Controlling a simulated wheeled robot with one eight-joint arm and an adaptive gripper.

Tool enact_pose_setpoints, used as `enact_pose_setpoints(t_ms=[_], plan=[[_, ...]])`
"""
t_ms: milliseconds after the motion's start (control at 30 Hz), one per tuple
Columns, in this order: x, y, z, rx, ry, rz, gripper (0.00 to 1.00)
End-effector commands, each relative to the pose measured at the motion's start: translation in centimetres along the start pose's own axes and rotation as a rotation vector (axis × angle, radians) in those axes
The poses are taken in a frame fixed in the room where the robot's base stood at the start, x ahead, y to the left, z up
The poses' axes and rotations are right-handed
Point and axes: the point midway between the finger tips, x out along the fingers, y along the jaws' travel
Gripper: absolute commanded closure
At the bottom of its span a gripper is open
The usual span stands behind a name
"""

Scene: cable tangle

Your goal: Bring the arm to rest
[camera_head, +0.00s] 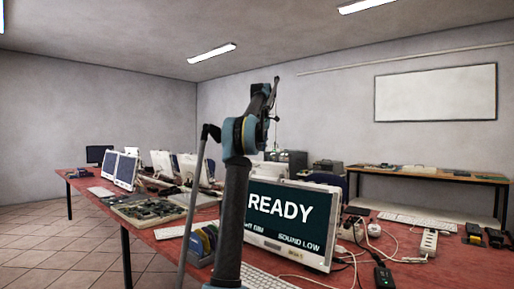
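My arm (233,200) rises from the bottom centre, in front of the red table. It stands nearly upright and bends at the blue and dark joints near the top. My gripper (275,92) appears as a small dark shape at the upper end, well above the table and against the grey wall. It is too small and edge-on to show whether its fingers are open or shut. I see nothing clearly held in it.
A monitor (291,222) reading "READY" stands just right of my arm. Loose white cables (352,254), a power strip (428,243) and black adapters (383,277) lie on the red table (460,262). Circuit boards (146,209) lie left. A wooden bench (425,174) stands behind.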

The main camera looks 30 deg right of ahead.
Motion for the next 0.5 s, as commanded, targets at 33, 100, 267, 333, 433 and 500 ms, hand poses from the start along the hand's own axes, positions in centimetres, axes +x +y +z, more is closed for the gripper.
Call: enact_pose_setpoints(t_ms=[33,100,267,333,433,500], plan=[[-0.21,0.03,0.00,0.000,0.000,0.000,0.62],[-0.38,0.04,0.00,0.000,0.000,0.000,0.62],[-0.52,0.02,0.01,0.000,0.000,0.000,0.62],[-0.51,0.02,0.01,0.000,0.000,0.000,0.62],[-0.51,0.01,0.01,0.000,0.000,0.000,0.62],[-0.51,0.01,0.01,0.000,0.000,0.000,0.62]])
